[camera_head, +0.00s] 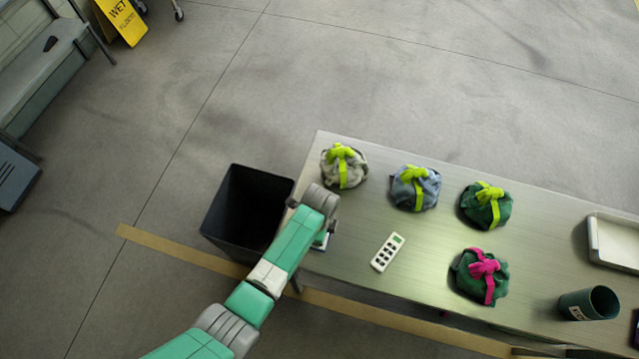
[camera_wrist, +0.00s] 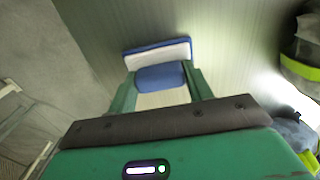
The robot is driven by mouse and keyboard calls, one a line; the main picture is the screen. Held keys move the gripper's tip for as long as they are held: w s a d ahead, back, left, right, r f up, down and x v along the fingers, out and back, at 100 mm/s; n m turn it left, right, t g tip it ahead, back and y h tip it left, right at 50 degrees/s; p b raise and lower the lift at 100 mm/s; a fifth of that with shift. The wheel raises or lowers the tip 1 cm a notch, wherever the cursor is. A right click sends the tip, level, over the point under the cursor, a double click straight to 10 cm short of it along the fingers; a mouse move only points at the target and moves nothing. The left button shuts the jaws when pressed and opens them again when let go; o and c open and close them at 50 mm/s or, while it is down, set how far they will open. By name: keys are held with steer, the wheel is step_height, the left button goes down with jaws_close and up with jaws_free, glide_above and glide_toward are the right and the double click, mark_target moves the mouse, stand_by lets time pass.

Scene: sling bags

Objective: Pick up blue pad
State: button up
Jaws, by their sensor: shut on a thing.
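The blue pad (camera_wrist: 160,76) shows in the wrist view as a blue block with a white and blue flat part beyond it. My gripper (camera_wrist: 161,84) has one green finger on each side of the blue block and is shut on it. My arm hides the rest of the pad and the fingertips there. I cannot tell whether the pad touches the table.
The table (camera_head: 350,270) holds several tied cloth bundles, a white remote-like device (camera_head: 388,252), a dark green cup (camera_head: 590,303) and a white tray (camera_head: 615,242). A black bin (camera_head: 245,215) stands left of the table, close to my arm. The table around the device is clear.

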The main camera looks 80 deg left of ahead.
steer(key=r, duration=0.3)
steer(key=shift+s+d+r, duration=0.25)
steer(key=shift+d, duration=0.15)
steer(key=s+d+r, duration=0.1)
steer(key=s+d, duration=0.8)
steer(key=d, duration=0.2)
steer(key=shift+s+d+r+p, duration=0.15)
steer(key=shift+d+r+p, duration=0.05)
steer(key=shift+d+p, duration=0.2)
